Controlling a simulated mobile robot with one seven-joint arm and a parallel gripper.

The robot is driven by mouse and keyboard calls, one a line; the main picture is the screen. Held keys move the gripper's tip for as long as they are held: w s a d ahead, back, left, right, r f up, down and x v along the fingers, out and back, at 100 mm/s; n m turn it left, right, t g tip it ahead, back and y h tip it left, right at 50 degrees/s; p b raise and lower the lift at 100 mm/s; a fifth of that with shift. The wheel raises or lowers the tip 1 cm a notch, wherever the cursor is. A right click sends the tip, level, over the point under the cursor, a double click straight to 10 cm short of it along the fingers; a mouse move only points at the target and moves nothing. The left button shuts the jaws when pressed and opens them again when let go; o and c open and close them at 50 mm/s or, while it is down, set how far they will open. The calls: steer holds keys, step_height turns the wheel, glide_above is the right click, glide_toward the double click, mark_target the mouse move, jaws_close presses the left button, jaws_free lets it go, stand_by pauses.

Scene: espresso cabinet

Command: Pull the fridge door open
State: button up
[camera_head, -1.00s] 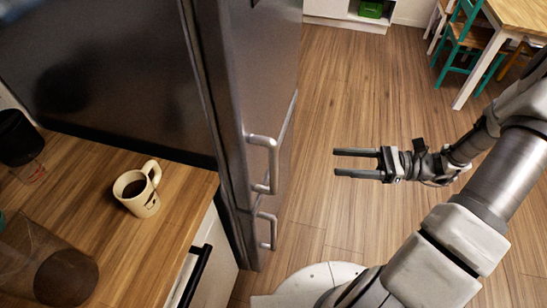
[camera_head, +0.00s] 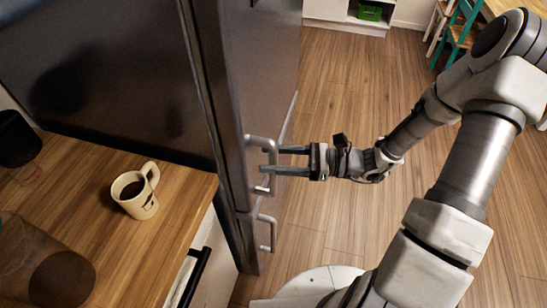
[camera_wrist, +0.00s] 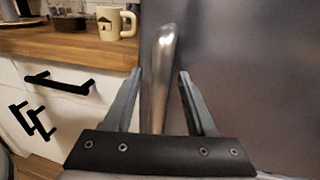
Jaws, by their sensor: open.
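The fridge (camera_head: 270,60) is a tall dark metallic unit with its door closed. Its upper door handle (camera_head: 273,178) is a vertical silver bar. A lower handle (camera_head: 272,232) sits below it. My gripper (camera_head: 264,160) is at the upper handle, its fingers pointing left toward the door. In the wrist view the handle (camera_wrist: 163,75) stands between my two open fingers (camera_wrist: 158,85), with a gap on each side. The exact depth of the fingers around the bar is hard to tell.
A wooden counter (camera_head: 165,215) with a cream mug (camera_head: 136,194) and a dark glass jug (camera_head: 50,260) adjoins the fridge on the left. A black drawer handle (camera_head: 195,275) juts out below it. Open wooden floor (camera_head: 335,90) lies right of the fridge.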

steer(key=shift+c, duration=0.4)
jaws_close()
stand_by(1.1)
